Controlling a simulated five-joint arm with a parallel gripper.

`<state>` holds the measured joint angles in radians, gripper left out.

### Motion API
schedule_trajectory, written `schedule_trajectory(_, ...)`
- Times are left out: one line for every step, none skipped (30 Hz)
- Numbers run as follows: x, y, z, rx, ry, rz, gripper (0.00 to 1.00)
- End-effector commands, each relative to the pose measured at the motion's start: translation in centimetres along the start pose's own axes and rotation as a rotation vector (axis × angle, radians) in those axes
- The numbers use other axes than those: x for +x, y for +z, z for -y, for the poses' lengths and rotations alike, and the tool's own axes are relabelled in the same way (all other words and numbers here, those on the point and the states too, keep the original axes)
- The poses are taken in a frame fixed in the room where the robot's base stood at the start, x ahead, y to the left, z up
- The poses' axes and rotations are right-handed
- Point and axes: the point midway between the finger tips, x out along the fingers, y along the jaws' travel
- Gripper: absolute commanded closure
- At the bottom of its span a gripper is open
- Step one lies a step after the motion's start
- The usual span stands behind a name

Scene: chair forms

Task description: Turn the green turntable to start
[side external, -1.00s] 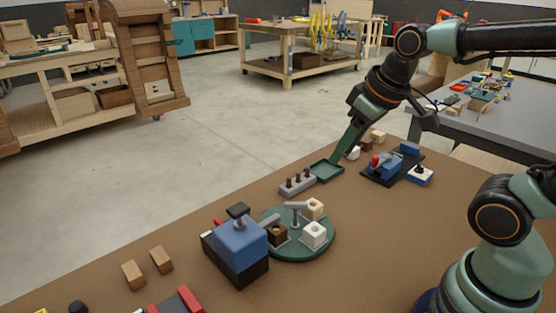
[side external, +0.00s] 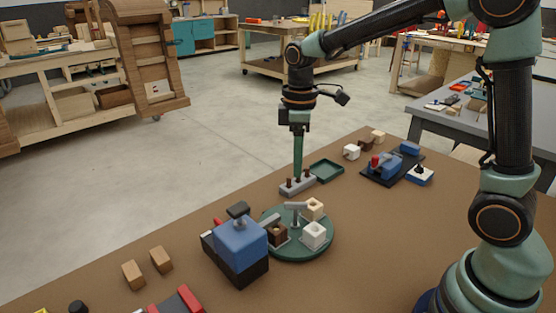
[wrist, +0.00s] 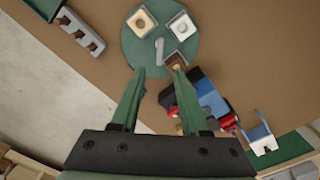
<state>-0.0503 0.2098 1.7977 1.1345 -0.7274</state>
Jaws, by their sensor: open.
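A white block (side external: 314,236), a cream block (side external: 314,208) and a dark brown block (side external: 277,235) sit around the handle. My gripper (side external: 298,175) points down behind the turntable and overlaps the grey peg rack in the side view. In the wrist view, my gripper (wrist: 159,72) is open and empty, its fingertips apart near the turntable's edge (wrist: 132,48). The dark brown block shows by the right fingertip.
A blue and black machine (side external: 240,248) stands left of the turntable. The grey peg rack (side external: 297,186) and a green tray (side external: 327,170) stand behind it. A blue fixture on a dark base (side external: 392,166) is at the back right. The table right of the turntable is clear.

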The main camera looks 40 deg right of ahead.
Motion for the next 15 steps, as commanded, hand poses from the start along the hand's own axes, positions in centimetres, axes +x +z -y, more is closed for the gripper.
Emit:
schedule_trajectory(0.9,0.1,0.1,0.001,-0.004,0.004,0.55)
schedule_trajectory(1.5,0.1,0.1,0.001,-0.004,0.005,0.55)
schedule_trajectory(2.2,0.1,0.1,0.001,-0.004,0.004,0.55)
schedule_trajectory(2.9,0.1,0.1,0.001,-0.004,0.005,0.55)
schedule_trajectory(3.5,0.2,0.1,0.002,-0.005,0.006,0.55)
schedule_trajectory(4.3,0.1,0.1,0.002,-0.004,0.005,0.55)
schedule_trajectory(4.9,0.1,0.1,0.002,-0.004,0.004,0.55)
schedule_trajectory(5.5,0.1,0.1,0.002,-0.005,0.005,0.55)
schedule_trajectory(6.2,0.1,0.1,0.002,-0.004,0.004,0.55)
schedule_trajectory(6.7,0.1,0.1,0.002,-0.004,0.004,0.55)
schedule_trajectory(7.2,0.1,0.1,0.003,-0.003,0.004,0.55)
schedule_trajectory(7.8,0.1,0.1,0.003,-0.003,0.003,0.55)
schedule_trajectory(8.2,0.1,0.1,0.003,-0.004,0.004,0.55)
schedule_trajectory(8.6,0.1,0.1,0.003,-0.003,0.003,0.55)
schedule_trajectory(9.1,0.1,0.1,0.003,-0.003,0.003,0.55)
